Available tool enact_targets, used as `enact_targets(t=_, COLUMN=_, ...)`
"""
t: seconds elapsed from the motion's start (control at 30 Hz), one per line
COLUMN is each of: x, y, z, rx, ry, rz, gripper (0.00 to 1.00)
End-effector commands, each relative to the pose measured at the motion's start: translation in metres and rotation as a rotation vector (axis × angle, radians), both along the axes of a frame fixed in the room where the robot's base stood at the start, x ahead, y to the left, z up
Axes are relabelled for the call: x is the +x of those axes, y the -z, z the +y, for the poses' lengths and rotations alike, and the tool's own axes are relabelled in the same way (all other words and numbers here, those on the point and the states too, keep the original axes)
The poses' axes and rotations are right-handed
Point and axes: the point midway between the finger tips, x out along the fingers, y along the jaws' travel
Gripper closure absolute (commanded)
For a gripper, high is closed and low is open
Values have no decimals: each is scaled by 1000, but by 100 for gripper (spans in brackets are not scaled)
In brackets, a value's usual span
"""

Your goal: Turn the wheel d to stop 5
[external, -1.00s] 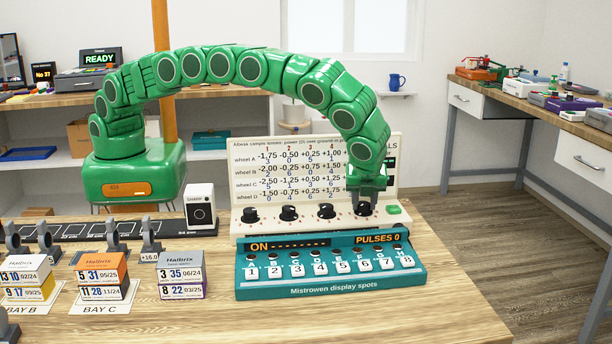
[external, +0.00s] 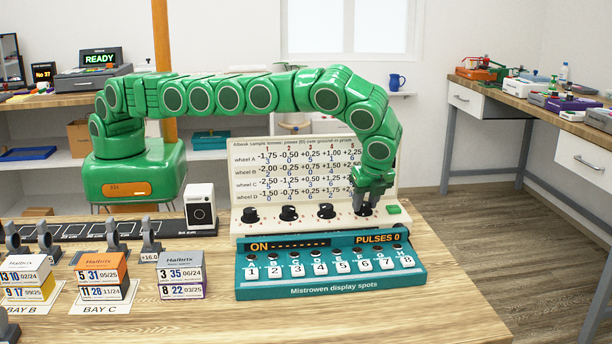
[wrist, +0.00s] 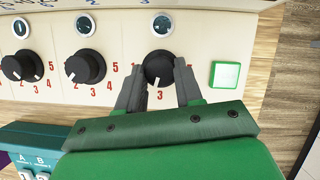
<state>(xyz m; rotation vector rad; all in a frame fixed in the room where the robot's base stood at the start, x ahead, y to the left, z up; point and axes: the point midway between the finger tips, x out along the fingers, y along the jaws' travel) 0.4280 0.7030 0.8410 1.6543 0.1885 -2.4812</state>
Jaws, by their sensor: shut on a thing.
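Wheel d (external: 365,209) is the rightmost black knob in the row below the printed lens table. My gripper (external: 368,198) comes down on it from above and is shut on it. In the wrist view wheel d (wrist: 158,66) sits between the two dark fingers (wrist: 159,82). Red stop numbers ring the knob; a 3 shows below it, between the fingers, and other numbers are partly covered. A pale mark shows near the knob's lower edge, but I cannot read its stop surely.
Three more black knobs stand to the left, the nearest one (external: 325,211) clear of my gripper. A green button (external: 394,209) is close on the right. The teal display box (external: 330,281) with numbered keys lies in front. The small boxes (external: 181,275) stand farther left.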

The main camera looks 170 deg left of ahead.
Motion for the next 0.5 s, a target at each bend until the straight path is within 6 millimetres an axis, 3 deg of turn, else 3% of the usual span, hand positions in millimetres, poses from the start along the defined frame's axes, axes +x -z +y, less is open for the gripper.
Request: enact_targets(t=0.5, x=0, y=0, z=0, rx=-1, ry=-53, rz=0, gripper=95)
